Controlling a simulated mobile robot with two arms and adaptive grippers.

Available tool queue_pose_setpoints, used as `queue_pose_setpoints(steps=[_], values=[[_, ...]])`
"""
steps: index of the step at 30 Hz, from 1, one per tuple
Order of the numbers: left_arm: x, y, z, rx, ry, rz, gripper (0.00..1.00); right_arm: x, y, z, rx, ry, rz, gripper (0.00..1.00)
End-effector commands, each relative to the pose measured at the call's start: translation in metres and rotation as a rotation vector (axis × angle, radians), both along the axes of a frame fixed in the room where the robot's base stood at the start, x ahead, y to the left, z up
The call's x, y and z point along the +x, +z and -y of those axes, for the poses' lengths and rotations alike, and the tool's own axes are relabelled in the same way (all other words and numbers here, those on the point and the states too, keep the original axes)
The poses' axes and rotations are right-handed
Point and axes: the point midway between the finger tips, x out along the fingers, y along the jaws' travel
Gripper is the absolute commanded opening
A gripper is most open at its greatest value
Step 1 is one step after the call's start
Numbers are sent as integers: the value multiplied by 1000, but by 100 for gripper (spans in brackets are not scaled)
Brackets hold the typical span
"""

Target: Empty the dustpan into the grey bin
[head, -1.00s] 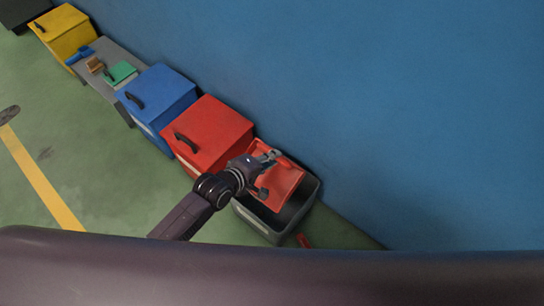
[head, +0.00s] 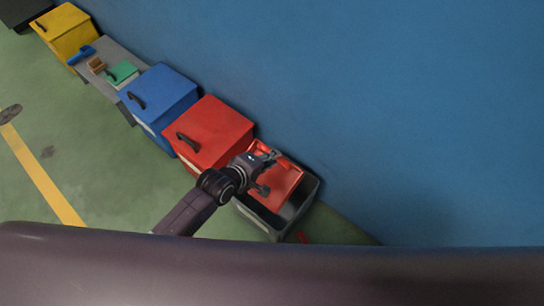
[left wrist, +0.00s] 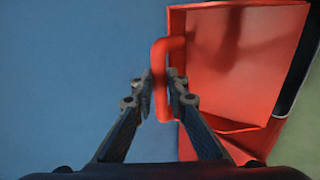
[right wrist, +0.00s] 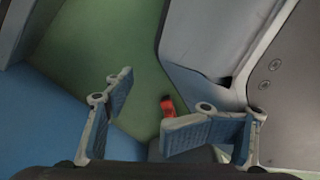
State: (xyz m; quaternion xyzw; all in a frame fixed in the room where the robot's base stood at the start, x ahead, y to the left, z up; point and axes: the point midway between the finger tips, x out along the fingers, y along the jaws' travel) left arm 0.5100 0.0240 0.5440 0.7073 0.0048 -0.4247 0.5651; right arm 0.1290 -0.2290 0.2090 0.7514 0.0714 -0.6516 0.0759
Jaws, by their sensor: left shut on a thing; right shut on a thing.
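The red dustpan (head: 285,183) is at the grey bin's opening (head: 312,197), over the end next to the red bin. My left gripper (head: 268,157) is shut on its looped handle. In the left wrist view the handle (left wrist: 160,80) passes between the fingers and the broad red pan (left wrist: 235,60) lies to the right. No loose contents can be made out in it.
A red bin (head: 212,132), a blue bin (head: 160,92) and a yellow bin (head: 66,32) line the blue wall. A grey low table (head: 98,84) between them bears blue, brown and green items. The green floor (head: 110,180) in front is clear.

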Motion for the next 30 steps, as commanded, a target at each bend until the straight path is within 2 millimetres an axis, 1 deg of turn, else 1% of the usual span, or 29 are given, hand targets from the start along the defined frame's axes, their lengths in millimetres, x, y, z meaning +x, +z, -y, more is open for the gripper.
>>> queue_pose_setpoints(steps=[1,15,30], values=[[1,4,1,5,1,-5,0,-35,1,3,-10,11,-62,40],[1,10,0,70,-1,-93,0,-43,33,6,-9,7,-56,40],[1,17,1,141,0,-193,0,-39,68,5,-7,6,-50,40]])
